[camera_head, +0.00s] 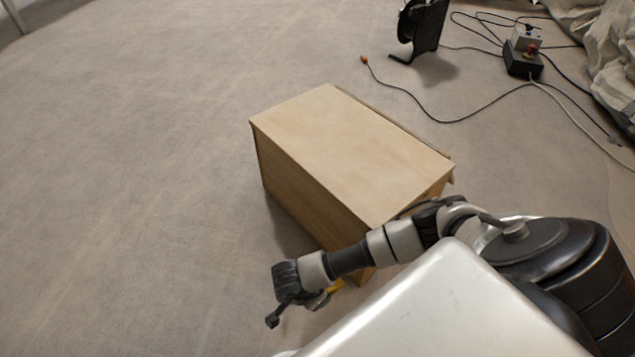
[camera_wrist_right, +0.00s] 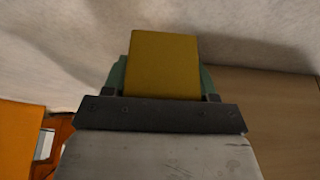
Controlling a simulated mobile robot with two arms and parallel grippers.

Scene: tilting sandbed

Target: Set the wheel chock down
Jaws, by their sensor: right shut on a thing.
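The wheel chock (camera_wrist_right: 162,65) is a yellow block in the right wrist view, with a flat face toward the camera. My right gripper (camera_wrist_right: 163,82) is shut on it, one green finger on each side. In the head view a small yellow part of the chock (camera_head: 336,286) shows beside my right gripper (camera_head: 322,298), left of the wooden box's near corner. Most of the chock is hidden there by my wrist. I cannot tell its height above the floor. My left gripper is not in view.
A wooden box (camera_head: 345,150) stands on the grey carpet (camera_head: 130,190), close to my right forearm. The carpet left of it is clear. Behind are a black reel (camera_head: 425,25), cables and a small control box (camera_head: 523,58). The right wrist view shows an orange object (camera_wrist_right: 20,135) at left.

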